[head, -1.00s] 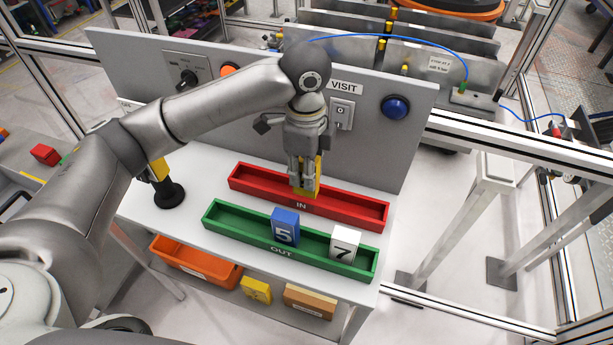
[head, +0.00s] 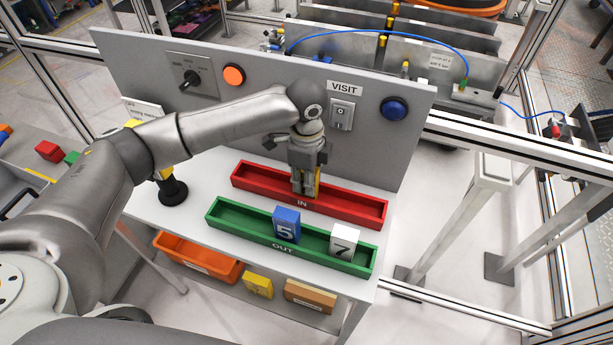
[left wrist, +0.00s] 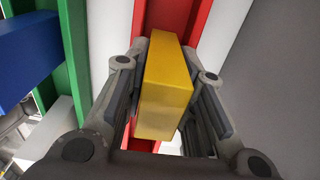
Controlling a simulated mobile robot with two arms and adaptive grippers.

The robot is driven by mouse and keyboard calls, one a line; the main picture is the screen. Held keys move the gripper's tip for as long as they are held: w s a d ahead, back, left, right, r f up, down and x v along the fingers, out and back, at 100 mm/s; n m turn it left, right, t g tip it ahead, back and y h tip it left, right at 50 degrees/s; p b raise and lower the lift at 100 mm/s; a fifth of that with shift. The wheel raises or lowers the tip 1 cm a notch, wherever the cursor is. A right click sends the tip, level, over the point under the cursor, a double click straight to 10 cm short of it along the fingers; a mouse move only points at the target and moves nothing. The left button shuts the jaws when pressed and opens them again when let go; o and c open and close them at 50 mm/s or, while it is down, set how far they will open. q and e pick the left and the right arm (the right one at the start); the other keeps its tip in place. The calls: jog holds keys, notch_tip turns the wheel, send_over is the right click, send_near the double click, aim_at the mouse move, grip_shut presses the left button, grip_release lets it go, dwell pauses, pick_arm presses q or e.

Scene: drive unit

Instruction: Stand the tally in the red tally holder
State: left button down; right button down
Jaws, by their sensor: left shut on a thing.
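A yellow tally (left wrist: 167,85) is between the fingers of my left gripper (head: 305,188), which is shut on it. In the head view the gripper hides most of the tally. The gripper points down over the middle of the red tally holder (head: 262,180), a long tray marked IN. The tally looks upright and its lower end is at or within the holder; I cannot tell whether it touches the floor of the tray. The red holder also shows behind the tally in the left wrist view (left wrist: 168,14). My right gripper is out of view.
A green tray (head: 235,220) marked OUT lies in front, with a blue tally (head: 286,225) marked 5 and a white tally (head: 343,242) marked 7. A grey panel with a blue button (head: 394,108) stands behind. A black-based post (head: 173,191) is at left.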

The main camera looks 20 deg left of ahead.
pick_arm(q)
jog(key=c, duration=1.2)
grip_release()
notch_tip(320, 180, up, 12)
jog(key=shift+r+b, duration=0.15)
jog(key=shift+b, duration=1.1)
